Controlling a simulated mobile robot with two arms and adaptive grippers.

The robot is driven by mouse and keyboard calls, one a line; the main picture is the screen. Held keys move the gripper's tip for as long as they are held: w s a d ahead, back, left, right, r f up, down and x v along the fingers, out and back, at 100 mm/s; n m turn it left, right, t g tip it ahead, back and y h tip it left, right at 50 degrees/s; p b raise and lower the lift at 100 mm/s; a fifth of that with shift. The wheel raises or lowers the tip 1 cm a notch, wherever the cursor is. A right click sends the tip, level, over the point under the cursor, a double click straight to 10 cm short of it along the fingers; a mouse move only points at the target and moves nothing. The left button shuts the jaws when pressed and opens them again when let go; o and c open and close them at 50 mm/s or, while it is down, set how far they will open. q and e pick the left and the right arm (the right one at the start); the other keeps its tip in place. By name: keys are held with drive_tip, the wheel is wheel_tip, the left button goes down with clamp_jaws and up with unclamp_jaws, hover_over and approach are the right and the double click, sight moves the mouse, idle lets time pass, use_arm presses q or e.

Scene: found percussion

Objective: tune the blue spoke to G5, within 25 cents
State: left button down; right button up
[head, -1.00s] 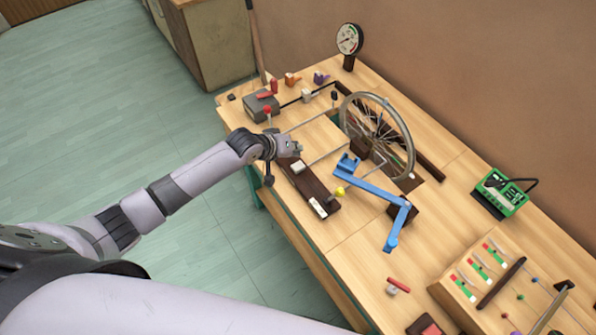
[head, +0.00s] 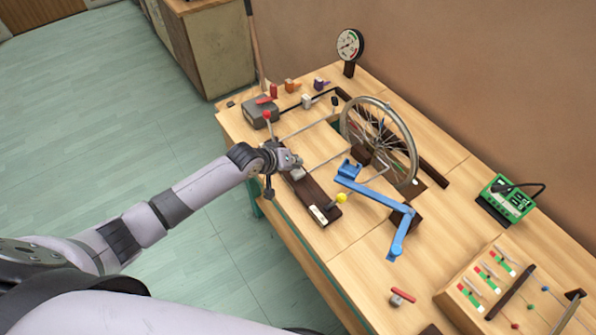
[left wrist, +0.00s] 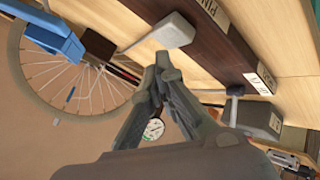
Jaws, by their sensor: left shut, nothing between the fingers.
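A spoked wheel (head: 380,138) stands upright in a slot in the workbench. In the left wrist view the wheel (left wrist: 28,88) shows pale spokes and a small blue piece (left wrist: 70,94) on one spoke; I cannot tell if that is the blue spoke. My left gripper (head: 294,161) is shut and empty over a dark board (head: 325,194). In the left wrist view its fingertips (left wrist: 165,66) are close to a light grey block (left wrist: 172,30) with a rod; I cannot tell whether they touch. A green meter (head: 508,200) is at the right, its reading too small.
A blue jointed arm (head: 375,190) lies in front of the wheel, near a yellow knob (head: 341,198). A round dial (head: 350,45) stands behind. A grey box (head: 260,112) with a red lever is at the far left.

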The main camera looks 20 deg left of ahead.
sight(295, 171)
use_arm(q)
drive_tip(key=shift+f, duration=0.2)
idle(0.6)
drive_tip(key=shift+f, duration=0.25)
drive_tip(key=shift+f+b, duration=0.4)
drive_tip(key=shift+f, duration=0.2)
idle(0.7)
drive_tip(key=shift+r, duration=0.1)
drive_tip(key=shift+r+p, duration=0.95)
drive_tip(key=shift+p, duration=0.2)
wheel_tip(295, 171, up, 5)
drive_tip(key=p, duration=0.5)
idle(3.0)
